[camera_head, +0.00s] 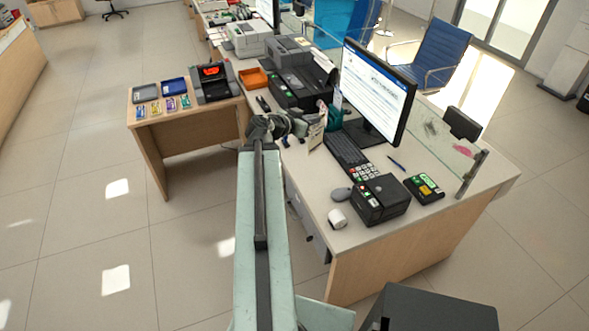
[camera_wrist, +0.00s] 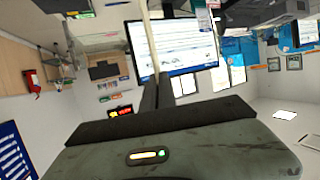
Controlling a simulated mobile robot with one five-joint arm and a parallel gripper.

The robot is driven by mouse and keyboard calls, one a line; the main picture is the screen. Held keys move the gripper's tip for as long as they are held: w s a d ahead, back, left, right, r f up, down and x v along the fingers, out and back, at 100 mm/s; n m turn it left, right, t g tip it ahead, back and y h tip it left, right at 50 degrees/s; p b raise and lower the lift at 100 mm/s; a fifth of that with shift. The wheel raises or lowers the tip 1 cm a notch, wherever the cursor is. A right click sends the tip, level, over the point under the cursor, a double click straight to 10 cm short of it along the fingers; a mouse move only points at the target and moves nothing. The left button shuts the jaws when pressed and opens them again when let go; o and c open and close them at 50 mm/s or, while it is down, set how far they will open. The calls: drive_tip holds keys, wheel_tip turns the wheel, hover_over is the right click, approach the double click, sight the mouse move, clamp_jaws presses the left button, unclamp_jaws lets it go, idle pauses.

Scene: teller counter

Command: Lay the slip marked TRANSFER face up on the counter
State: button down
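My gripper (camera_head: 291,126) is over the near edge of the counter (camera_head: 352,234), left of the keyboard. In the head view a small upright beige card or slip with print (camera_head: 317,132) stands just right of my gripper. In the wrist view a dark narrow bar (camera_wrist: 150,90) rises in the middle.
A teal object (camera_head: 334,116) is behind the card. A printer (camera_head: 298,82) is farther back. Bare counter lies near the front.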

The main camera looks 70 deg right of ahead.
drive_tip(key=w+a+f+n+t+h+b, duration=0.1)
drive_tip(key=w+f+n+t+h+b, duration=0.1)
drive_tip(key=w+f+n+b, duration=0.85)
drive_tip(key=w+a+f+n+t+h+b, duration=0.2)
drive_tip(key=w+f+n+b, duration=0.25)
drive_tip(key=f+b, duration=1.15)
drive_tip(key=w+a+f+n+t+h+b, duration=0.15)
drive_tip(key=w+f+n+b, duration=0.65)
drive_tip(key=b, duration=0.9)
drive_tip(key=s+d+f+b, duration=0.2)
drive_tip(key=d, duration=0.3)
drive_tip(key=s+d+f+b, duration=0.1)
drive_tip(key=s+d+f, duration=0.1)
drive_tip(key=d, duration=0.3)
drive_tip(key=s+d+f+b, duration=0.2)
drive_tip(key=s+d, duration=0.1)
drive_tip(key=d, duration=0.2)
drive_tip(key=shift+d+f+b, duration=0.2)
drive_tip(key=shift+d+b, duration=0.1)
drive_tip(key=shift+w, duration=0.1)
drive_tip(key=c, duration=1.7)
unclamp_jaws()
drive_tip(key=shift+r, duration=0.1)
